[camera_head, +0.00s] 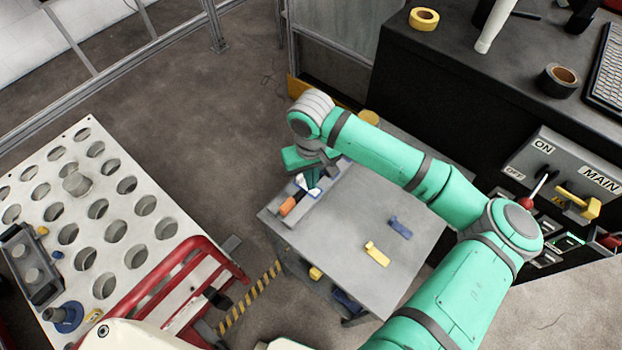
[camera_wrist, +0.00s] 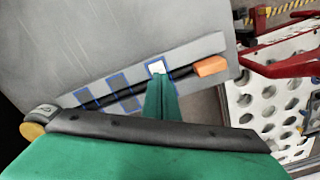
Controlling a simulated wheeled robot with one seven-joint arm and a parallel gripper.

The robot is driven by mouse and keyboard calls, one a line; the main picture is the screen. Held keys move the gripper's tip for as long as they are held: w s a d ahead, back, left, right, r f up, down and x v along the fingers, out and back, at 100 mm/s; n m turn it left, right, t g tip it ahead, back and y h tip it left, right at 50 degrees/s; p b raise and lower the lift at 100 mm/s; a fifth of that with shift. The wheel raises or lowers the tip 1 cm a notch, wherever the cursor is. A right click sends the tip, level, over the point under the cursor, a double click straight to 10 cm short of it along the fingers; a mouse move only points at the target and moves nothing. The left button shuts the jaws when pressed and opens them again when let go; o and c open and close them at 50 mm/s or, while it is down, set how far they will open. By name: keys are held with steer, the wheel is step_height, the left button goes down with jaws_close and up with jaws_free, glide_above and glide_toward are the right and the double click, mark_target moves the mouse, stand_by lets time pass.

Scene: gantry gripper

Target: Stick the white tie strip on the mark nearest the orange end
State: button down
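A grey board (camera_wrist: 205,47) lies on the table with blue-outlined marks along it. A black cable (camera_wrist: 182,73) with an orange end (camera_wrist: 211,66) runs along the board; the orange end also shows in the head view (camera_head: 288,206). My gripper (camera_wrist: 158,78) points down at the board, its green fingers close together. The white tie strip (camera_wrist: 156,67) shows at the fingertips, over the blue-outlined mark nearest the orange end. The fingers appear shut on it. Whether the strip touches the board or cable cannot be told; the fingers hide part of both.
A yellow strip (camera_head: 377,254) and a blue strip (camera_head: 400,228) lie on the grey table (camera_head: 340,252), whose right part is otherwise clear. A red-railed cart (camera_head: 190,262) and a perforated white panel (camera_head: 85,215) stand left. A dark bench with a switch box (camera_head: 570,175) stands right.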

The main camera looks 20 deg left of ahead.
steer(key=shift+f, duration=0.6)
stand_by(0.4)
step_height(320, 180, up, 7)
stand_by(0.8)
stand_by(0.4)
